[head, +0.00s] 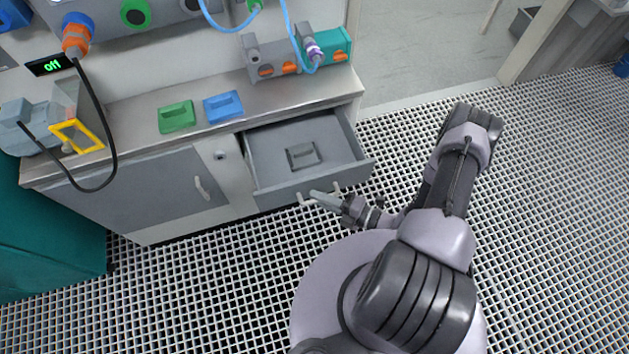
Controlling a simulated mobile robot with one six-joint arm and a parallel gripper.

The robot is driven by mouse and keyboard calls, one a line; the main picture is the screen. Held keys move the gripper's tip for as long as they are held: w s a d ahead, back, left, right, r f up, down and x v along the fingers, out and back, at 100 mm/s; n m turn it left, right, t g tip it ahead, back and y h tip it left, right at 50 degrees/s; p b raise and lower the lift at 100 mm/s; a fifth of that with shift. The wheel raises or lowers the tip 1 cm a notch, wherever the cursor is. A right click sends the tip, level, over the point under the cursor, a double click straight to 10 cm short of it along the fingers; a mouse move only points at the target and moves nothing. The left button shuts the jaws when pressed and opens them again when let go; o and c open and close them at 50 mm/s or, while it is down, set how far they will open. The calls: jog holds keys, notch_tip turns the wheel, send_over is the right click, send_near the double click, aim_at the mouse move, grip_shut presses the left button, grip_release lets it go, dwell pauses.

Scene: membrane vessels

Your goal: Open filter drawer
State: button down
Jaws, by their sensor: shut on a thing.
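The filter drawer (278,183) is pulled out from the right side of the cabinet, and its inside shows from above. A dark grey flat piece with a raised handle (303,154) lies in it; the rest of the drawer floor looks bare. The drawer's handle (303,199) is on its front face. My gripper (318,197) is at the front of the drawer, at the handle, and is shut on it. The fingertips are small in this view, and part of the handle is hidden by them.
On the worktop lie a green block (177,116) and a blue block (223,106). A grey and teal unit (296,56) stands at its back right. A closed cabinet door (150,190) is left of the drawer. Grated floor (540,200) is clear at the right.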

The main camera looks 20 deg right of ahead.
jog(key=shift+s, duration=0.85)
jog(key=c, duration=1.7)
grip_release()
jog(key=shift+d, duration=0.1)
jog(key=p+v, duration=0.3)
jog(key=v, duration=1.4)
jog(key=shift+s+d, duration=0.15)
